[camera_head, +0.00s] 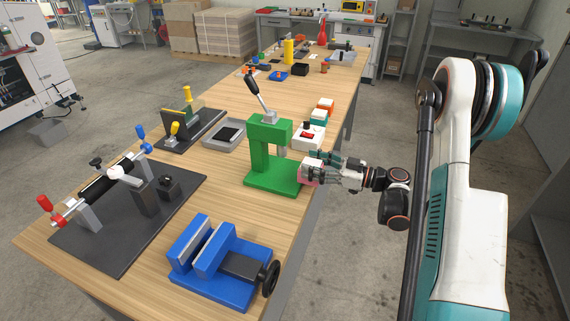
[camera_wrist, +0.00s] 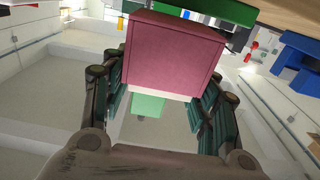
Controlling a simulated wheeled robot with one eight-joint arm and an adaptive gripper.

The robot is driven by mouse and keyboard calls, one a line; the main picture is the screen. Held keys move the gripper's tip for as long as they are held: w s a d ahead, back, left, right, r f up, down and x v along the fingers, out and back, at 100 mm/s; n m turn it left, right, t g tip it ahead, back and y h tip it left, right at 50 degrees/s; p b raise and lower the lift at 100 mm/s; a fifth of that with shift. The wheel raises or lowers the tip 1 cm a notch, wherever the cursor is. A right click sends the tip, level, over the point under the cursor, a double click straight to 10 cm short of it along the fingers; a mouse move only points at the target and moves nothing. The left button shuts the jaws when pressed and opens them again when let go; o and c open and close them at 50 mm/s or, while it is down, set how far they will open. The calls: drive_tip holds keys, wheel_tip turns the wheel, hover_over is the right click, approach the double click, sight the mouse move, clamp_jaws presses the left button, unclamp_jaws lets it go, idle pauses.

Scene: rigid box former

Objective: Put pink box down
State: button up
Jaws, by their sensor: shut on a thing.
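The pink box (camera_wrist: 172,55) fills the upper middle of the wrist view, between the two finger pads. My gripper (camera_wrist: 160,98) is shut on it, with a finger on either side. In the head view my gripper (camera_head: 325,170) is at the right edge of the table, beside the green press.
The wooden table (camera_head: 222,185) carries a blue vise (camera_head: 225,270) in front and a black fixture plate (camera_head: 120,240) at the left. A white box with a red top (camera_head: 308,137) stands just behind my gripper. A grey tray (camera_head: 224,137) lies left of the press.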

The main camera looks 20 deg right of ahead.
drive_tip(key=b+x, duration=0.1)
drive_tip(key=x, duration=0.4)
drive_tip(key=shift+w+a, duration=0.15)
drive_tip(key=shift+a, duration=0.05)
drive_tip(key=b+x, duration=0.1)
drive_tip(key=x, duration=0.2)
drive_tip(key=shift+w+a+f, duration=0.1)
drive_tip(key=shift+a, duration=0.1)
drive_tip(key=shift+w+a+f+b, duration=0.1)
drive_tip(key=shift+w+f+b, duration=0.05)
drive_tip(key=shift+f+b, duration=0.15)
drive_tip(key=shift+r, duration=0.1)
drive_tip(key=o, duration=1.1)
drive_tip(key=shift+o, duration=0.2)
